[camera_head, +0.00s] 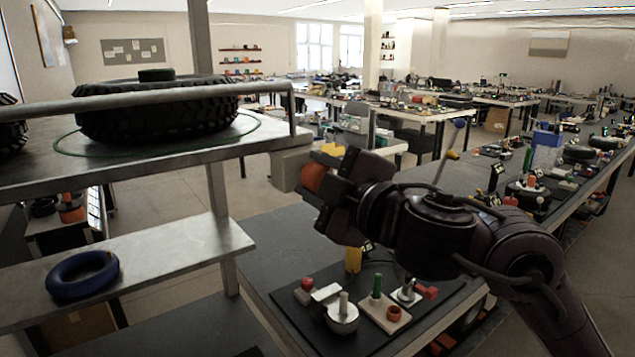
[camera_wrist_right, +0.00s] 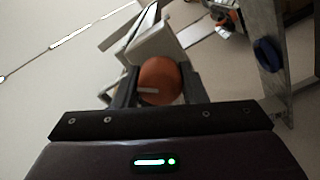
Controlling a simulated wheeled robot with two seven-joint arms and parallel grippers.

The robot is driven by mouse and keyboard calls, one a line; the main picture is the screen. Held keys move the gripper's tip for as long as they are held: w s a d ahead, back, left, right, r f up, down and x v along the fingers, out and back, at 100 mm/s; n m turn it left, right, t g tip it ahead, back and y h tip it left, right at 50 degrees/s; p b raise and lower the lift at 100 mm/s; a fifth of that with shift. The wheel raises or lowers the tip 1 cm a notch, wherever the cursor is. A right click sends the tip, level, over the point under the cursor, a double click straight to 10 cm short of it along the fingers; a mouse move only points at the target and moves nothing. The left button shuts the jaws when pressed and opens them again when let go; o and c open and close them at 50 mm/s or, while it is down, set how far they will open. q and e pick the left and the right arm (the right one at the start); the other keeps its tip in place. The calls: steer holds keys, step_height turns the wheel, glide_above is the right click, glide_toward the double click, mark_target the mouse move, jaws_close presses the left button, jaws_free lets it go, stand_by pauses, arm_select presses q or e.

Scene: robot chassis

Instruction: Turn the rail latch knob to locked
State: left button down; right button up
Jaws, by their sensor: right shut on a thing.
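The orange-red round knob (camera_head: 314,177) shows at the end of my right gripper (camera_head: 326,184), just right of the shelf rack. In the right wrist view the knob (camera_wrist_right: 158,74) sits between the two dark fingers of the right gripper (camera_wrist_right: 158,90), which is shut on it. A short pale mark runs sideways across the knob's face there. A pale grey block (camera_wrist_right: 150,45) shows behind the knob. The metal rail (camera_head: 170,99) runs along the front of the upper shelf. My left gripper is not in view.
A black tyre (camera_head: 155,118) lies on the upper shelf (camera_head: 60,172), behind the rail. A blue ring (camera_head: 82,275) lies on the lower shelf (camera_head: 185,243). Below my right arm, a dark board (camera_head: 290,309) with several small pegs and blocks lies on a table.

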steer(key=n, duration=0.2)
steer(key=n+b, duration=0.1)
steer(key=shift+f+n, duration=0.2)
steer(key=shift+n, duration=0.2)
steer(key=shift+n+b, duration=1.2)
steer(key=shift+n, duration=0.8)
steer(key=o, duration=1)
steer(key=shift+r, duration=0.1)
steer(key=shift+s+d, duration=0.1)
steer(key=b+v, duration=0.1)
steer(key=v, duration=0.6)
steer(key=shift+s+d, duration=0.15)
steer(key=shift+s, duration=0.1)
